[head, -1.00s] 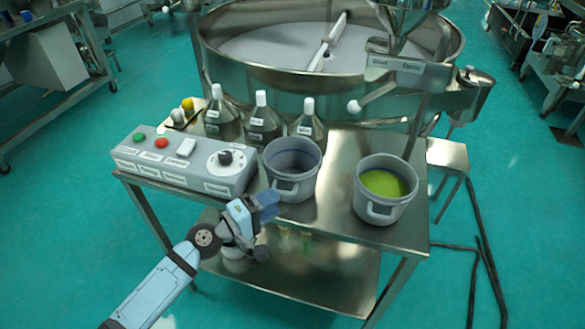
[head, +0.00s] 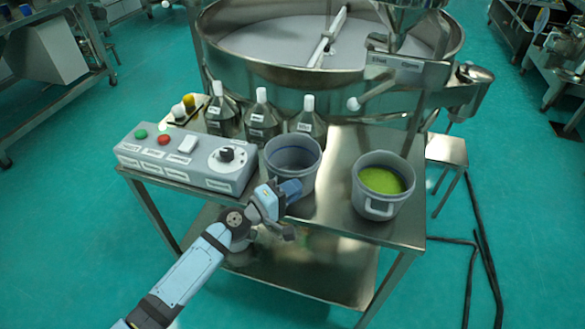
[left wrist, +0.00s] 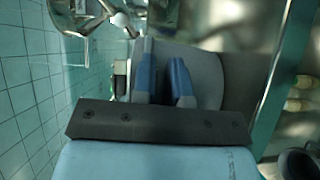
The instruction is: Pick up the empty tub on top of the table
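The empty tub (head: 294,156) is a grey open bucket with a bluish inside, standing upright on the metal table (head: 335,215). In the left wrist view the tub's grey wall (left wrist: 207,75) lies just beyond the fingers. My left gripper (head: 291,189) is at the tub's near side, and its blue fingers cover the place of the front handle. In the left wrist view the two fingers of this gripper (left wrist: 163,80) stand apart with a gap between them. The handle is hidden, so I cannot tell if the fingers touch it. My right gripper is not in view.
A second tub (head: 382,200) with green contents stands to the right. A control box (head: 187,160) is on the left, and several metal bottles (head: 262,122) stand behind the empty tub. The large round sieve (head: 300,85) rises behind the table.

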